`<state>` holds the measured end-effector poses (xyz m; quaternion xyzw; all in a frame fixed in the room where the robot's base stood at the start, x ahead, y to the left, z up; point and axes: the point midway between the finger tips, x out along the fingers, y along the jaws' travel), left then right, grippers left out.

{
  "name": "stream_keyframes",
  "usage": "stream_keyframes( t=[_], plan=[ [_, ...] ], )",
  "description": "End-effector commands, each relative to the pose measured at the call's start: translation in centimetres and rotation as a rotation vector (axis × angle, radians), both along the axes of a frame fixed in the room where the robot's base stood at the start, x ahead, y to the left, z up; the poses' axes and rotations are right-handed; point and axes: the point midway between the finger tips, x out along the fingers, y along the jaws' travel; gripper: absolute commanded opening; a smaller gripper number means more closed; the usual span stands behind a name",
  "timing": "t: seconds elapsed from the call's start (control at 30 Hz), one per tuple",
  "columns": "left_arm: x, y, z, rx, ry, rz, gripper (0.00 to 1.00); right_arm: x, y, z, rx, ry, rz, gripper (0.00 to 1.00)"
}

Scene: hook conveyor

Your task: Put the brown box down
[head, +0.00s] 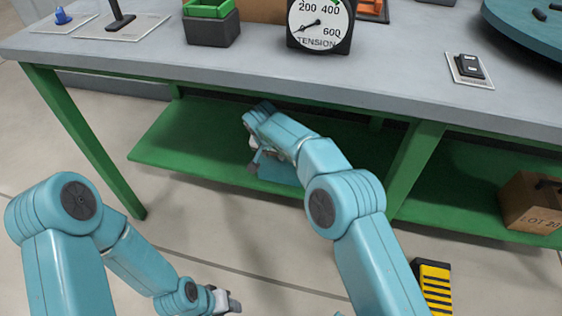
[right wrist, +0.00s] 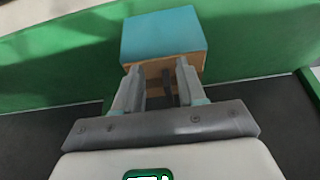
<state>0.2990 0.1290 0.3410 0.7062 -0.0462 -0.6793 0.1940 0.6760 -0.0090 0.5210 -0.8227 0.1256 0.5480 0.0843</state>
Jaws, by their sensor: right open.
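A box with a teal face and a brown face (right wrist: 164,36) rests on the green lower shelf in the right wrist view. Its teal face shows in the head view (head: 281,171), partly hidden by my right arm. My right gripper (right wrist: 161,68) is open, its fingers on either side of a dark upright part, perhaps a handle, at the brown face. I cannot tell whether they touch it. A second brown box (head: 530,203), marked "LOT 20", stands on the shelf at the far right. My left gripper (head: 230,303) is low at the bottom of the head view, away from both boxes.
The grey bench top (head: 400,85) lies above the shelf. It carries a tension gauge (head: 320,22), a green and dark bin (head: 211,22) and a small switch plate (head: 469,69). Green legs (head: 415,170) divide the shelf. The green shelf (head: 185,140) has bare room left of my right gripper.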

Motion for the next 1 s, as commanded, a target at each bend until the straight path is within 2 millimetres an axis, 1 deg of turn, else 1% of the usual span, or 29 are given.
stream_keyframes(
  t=[0.13, 0.2, 0.27, 0.37, 0.4, 0.47, 0.5, 0.57, 0.6, 0.63, 0.67, 0.7, 0.77, 0.8, 0.9, 1.0],
  plan=[
    [0.0, 0.0, 0.0, 0.0, 0.0, 0.0, 0.45, 0.1, -0.1, -0.1, 0.0, 0.001, 0.0, 0.4],
    [0.0, 0.0, 0.0, 0.0, 0.0, 0.0, 0.45, -0.1, -0.3, -0.6, 0.004, 0.01, 0.009, 0.4],
    [0.0, 0.0, 0.0, 0.0, 0.0, 0.0, 0.45, -0.6, -0.6, -1.9, 0.017, 0.035, 0.034, 0.4],
    [0.0, 0.0, 0.0, 0.0, 0.0, 0.0, 0.45, -2.8, -1.8, -6.2, 0.07, 0.107, 0.112, 0.4],
    [0.0, 0.0, 0.0, 0.0, 0.0, 0.0, 0.45, -4.2, -2.4, -8.2, 0.105, 0.141, 0.148, 0.4],
    [0.0, 0.0, 0.0, 0.0, 0.0, 0.0, 0.45, -7.1, -3.4, -11.2, 0.166, 0.187, 0.196, 0.4],
    [0.0, 0.0, 0.0, 0.0, 0.0, 0.0, 0.45, -9.3, -4.1, -13.0, 0.21, 0.212, 0.22, 0.4],
    [0.0, 0.0, 0.0, 0.0, 0.0, 0.0, 0.45, -12.8, -5.1, -15.2, 0.272, 0.24, 0.243, 0.4],
    [0.0, 0.0, 0.0, 0.0, 0.0, 0.0, 0.45, -15.2, -5.8, -16.4, 0.31, 0.255, 0.249, 0.4],
    [0.0, 0.0, 0.0, 0.0, 0.0, 0.0, 0.45, -17.2, -6.3, -17.1, 0.338, 0.263, 0.25, 0.4],
    [0.0, 0.0, 0.0, 0.0, 0.0, 0.0, 0.45, -19.1, -6.9, -17.7, 0.362, 0.269, 0.246, 0.4],
    [0.0, 0.0, 0.0, 0.0, 0.0, 0.0, 0.45, -21.8, -7.6, -18.3, 0.389, 0.276, 0.24, 0.4],
    [0.0, 0.0, 0.0, 0.0, 0.0, 0.0, 0.45, -25.5, -8.6, -18.8, 0.418, 0.28, 0.224, 0.4],
    [0.0, 0.0, 0.0, 0.0, 0.0, 0.0, 0.45, -27.9, -9.3, -19.0, 0.43, 0.282, 0.21, 0.4],
    [0.0, 0.0, 0.0, 0.0, 0.0, 0.0, 0.45, -32.8, -10.6, -18.7, 0.439, 0.286, 0.182, 0.4],
    [0.0, 0.0, 0.0, 0.0, 0.0, 0.0, 0.45, -35.9, -11.5, -18.3, 0.434, 0.288, 0.165, 0.4]
  ],
)
